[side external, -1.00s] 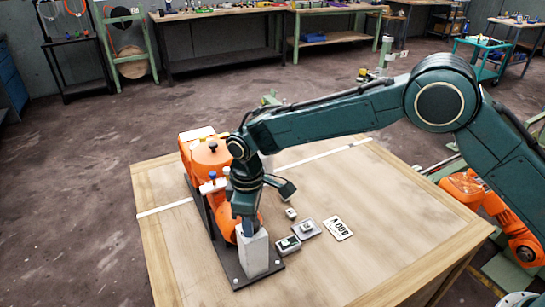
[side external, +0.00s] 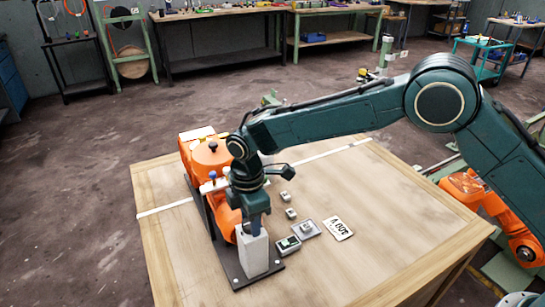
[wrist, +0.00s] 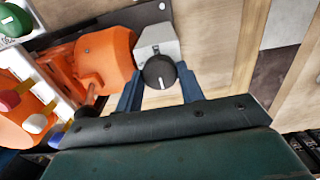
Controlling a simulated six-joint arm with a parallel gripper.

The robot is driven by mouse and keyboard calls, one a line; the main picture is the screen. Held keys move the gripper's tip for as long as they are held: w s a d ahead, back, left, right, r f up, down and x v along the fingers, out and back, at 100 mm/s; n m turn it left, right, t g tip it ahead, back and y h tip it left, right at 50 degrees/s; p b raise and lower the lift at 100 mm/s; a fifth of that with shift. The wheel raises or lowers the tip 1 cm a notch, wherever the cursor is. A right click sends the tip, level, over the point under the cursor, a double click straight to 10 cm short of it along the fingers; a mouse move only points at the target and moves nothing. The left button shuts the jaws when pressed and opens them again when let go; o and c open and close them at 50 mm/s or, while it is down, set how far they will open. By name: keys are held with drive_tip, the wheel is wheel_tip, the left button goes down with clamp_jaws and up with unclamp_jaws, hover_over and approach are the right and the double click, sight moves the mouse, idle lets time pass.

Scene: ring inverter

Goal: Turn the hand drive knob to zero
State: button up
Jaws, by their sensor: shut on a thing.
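The hand drive knob (wrist: 159,71) is a round black knob with a white pointer line, on the end of a pale grey block (wrist: 157,37). In the wrist view the white line points toward the bottom of the picture. My gripper (wrist: 158,82) has its two blue fingers on either side of the knob, shut on it. In the side view my gripper (side external: 254,222) points down at the top of the grey block (side external: 252,255), and the knob is hidden behind the fingers.
The orange machine (side external: 211,157) stands on a dark base plate next to the block. Small grey switch boxes (side external: 289,244) and a "400 V" plate (side external: 337,228) lie to the right. The wooden table (side external: 370,210) is clear farther right.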

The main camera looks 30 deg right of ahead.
drive_tip(key=shift+r, duration=0.1)
drive_tip(key=o, duration=1)
wheel_tip(320, 180, up, 14)
idle(0.5)
